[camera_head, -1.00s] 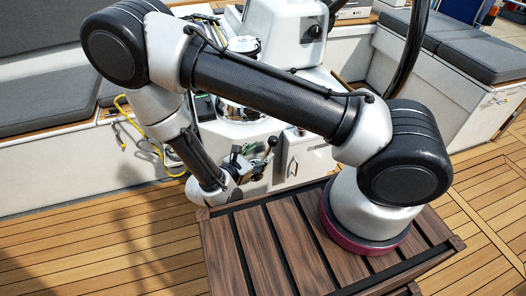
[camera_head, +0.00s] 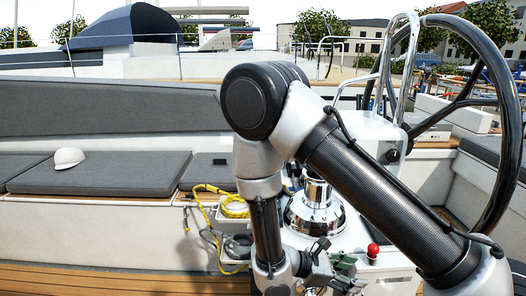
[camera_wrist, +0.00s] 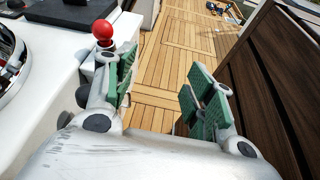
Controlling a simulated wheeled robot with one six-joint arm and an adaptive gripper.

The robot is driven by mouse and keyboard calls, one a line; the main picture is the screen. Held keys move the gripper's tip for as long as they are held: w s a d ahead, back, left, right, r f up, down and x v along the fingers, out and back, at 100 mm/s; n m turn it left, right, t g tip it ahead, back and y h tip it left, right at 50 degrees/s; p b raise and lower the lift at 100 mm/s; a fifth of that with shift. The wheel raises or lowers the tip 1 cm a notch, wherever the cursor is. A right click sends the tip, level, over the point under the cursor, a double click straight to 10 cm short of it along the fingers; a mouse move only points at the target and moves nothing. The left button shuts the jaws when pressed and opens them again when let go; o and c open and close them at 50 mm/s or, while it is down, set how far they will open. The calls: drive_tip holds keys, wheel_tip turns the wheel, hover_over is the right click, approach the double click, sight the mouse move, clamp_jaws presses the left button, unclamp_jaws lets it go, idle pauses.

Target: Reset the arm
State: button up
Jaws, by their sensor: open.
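My arm crosses the right half of the head view, from the lower right up to a black joint and down to the wrist. Teak deck shows through the gap.
A red ball knob (camera_head: 373,249) stands close to my gripper; in the wrist view it is just beyond the left finger (camera_wrist: 102,30). A dark slatted wooden panel (camera_wrist: 265,85) is on the right. A steering wheel (camera_head: 490,130), yellow cable (camera_head: 232,208) and cushioned bench (camera_head: 110,178) surround the area.

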drive_tip(key=s+d+r+m+t+y, duration=0.1)
drive_tip(key=s+d+r+m+y, duration=0.2)
drive_tip(key=r+m, duration=0.3)
drive_tip(key=s+d+r+m+t+y, duration=0.1)
drive_tip(key=s+d+r+m+y, duration=0.2)
drive_tip(key=r, duration=1.2)
drive_tip(key=s+d+r+m+t+y, duration=0.1)
drive_tip(key=s+d+r+m+y, duration=0.2)
drive_tip(key=d+r+m+y, duration=0.4)
wheel_tip(320, 180, up, 4)
drive_tip(key=shift+f+m+y, duration=0.2)
drive_tip(key=shift+m+y, duration=0.1)
drive_tip(key=shift+m, duration=0.6)
